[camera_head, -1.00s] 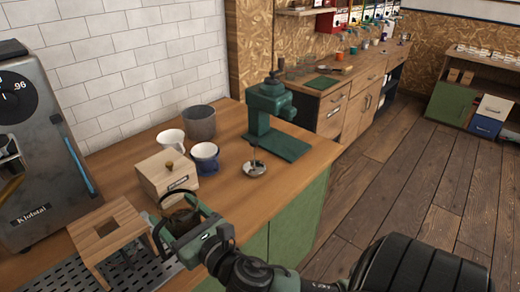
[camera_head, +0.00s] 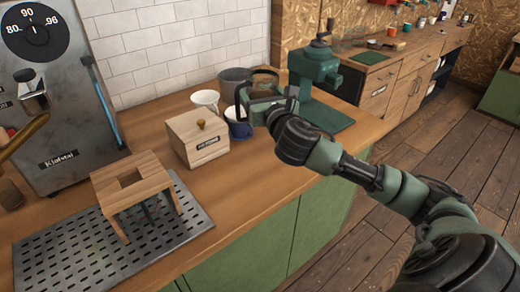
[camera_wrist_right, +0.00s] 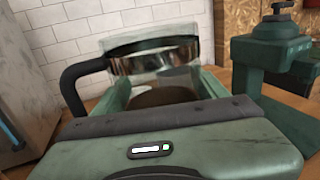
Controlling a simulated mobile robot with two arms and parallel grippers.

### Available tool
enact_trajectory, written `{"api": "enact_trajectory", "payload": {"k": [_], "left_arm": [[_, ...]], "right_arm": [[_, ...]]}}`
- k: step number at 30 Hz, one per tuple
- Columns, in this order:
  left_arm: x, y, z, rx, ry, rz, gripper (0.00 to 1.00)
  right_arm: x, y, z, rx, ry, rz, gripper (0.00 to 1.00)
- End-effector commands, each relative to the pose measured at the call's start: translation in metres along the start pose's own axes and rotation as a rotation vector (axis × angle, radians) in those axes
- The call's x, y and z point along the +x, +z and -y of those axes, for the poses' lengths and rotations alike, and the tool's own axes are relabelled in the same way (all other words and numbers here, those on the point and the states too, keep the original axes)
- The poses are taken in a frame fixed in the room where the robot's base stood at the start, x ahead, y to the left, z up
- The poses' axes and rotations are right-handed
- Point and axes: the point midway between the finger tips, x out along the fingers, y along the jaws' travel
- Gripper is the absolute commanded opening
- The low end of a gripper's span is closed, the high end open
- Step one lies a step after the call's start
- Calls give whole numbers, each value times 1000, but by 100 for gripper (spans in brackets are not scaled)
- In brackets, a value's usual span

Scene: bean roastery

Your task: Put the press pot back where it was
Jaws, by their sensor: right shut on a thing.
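The press pot (camera_wrist_right: 150,62) is a glass pot with a shiny metal band and a black handle, which is on the left in the right wrist view. My right gripper (camera_wrist_right: 160,88) is shut around it. In the head view the pot (camera_head: 265,78) shows partly behind my right gripper (camera_head: 258,97), over the back of the counter, between the cups and the green grinder. The gripper hides its lower part, so I cannot tell whether its base touches the counter. My left gripper is not in view.
A green grinder (camera_head: 314,66) stands close right of the pot. A white cup (camera_head: 205,98), a blue cup (camera_head: 238,126) and a grey canister (camera_head: 232,78) are close left. A wooden box (camera_head: 198,138) and a wooden stand (camera_head: 132,181) on a perforated tray (camera_head: 75,252) are further left. The front counter is clear.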

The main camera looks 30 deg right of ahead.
Motion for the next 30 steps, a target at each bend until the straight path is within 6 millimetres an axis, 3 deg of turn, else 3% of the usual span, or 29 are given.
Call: {"api": "enact_trajectory", "payload": {"k": [1,6,12,20,27,30], "left_arm": [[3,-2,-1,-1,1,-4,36],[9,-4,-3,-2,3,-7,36],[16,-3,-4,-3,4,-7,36],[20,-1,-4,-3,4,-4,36],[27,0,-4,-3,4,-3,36],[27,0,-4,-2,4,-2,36]], "right_arm": [[0,-17,0,2,-1,-3,0],[0,-59,0,2,-2,-1,0],[0,-101,0,2,-1,2,0],[0,-122,0,1,0,5,0],[0,-155,0,0,-1,4,0],[0,-159,0,1,1,6,0]]}}
